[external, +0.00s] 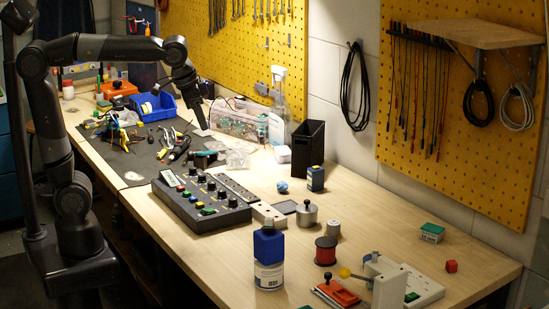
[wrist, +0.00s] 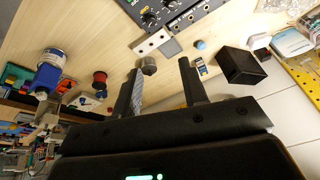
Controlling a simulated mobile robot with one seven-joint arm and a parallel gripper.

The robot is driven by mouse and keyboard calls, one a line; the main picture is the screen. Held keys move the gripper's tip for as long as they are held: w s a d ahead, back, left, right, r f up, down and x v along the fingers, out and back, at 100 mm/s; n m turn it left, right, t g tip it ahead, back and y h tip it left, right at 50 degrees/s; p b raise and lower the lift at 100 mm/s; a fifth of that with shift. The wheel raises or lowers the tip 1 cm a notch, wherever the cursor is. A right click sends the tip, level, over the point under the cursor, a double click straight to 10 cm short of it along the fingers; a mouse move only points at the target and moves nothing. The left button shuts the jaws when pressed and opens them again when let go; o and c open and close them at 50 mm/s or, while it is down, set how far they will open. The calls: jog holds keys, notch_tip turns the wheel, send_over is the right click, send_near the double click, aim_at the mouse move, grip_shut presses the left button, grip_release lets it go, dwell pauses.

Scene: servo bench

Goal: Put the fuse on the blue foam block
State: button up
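My gripper (external: 196,124) hangs over the far part of the bench, by the dark mat and the clear plastic box. In the wrist view its two fingers (wrist: 161,66) are spread apart with nothing held between them. I cannot pick out the fuse for certain in either view. A dark blue block-like top (external: 268,245) sits on a white labelled jar at the front; it also shows at the left of the wrist view (wrist: 47,77). I cannot tell whether it is foam or a cap.
A black control box (external: 200,203) with knobs stands mid-bench. A black open bin (external: 308,150), a spray bottle (external: 279,95) and a clear box (external: 236,120) line the wall side. Wood right of the bin is fairly clear.

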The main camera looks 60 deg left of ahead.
jog(key=s+a+f+n+t, duration=0.1)
jog(key=s+a+f+n, duration=0.1)
jog(key=s+a+f, duration=0.3)
jog(key=s+a+f+n, duration=0.2)
jog(key=s+a+f, duration=0.3)
jog(key=a, duration=0.7)
jog(key=shift+s+a+t, duration=0.2)
jog(key=shift+s+t, duration=0.2)
jog(key=shift+s, duration=0.35)
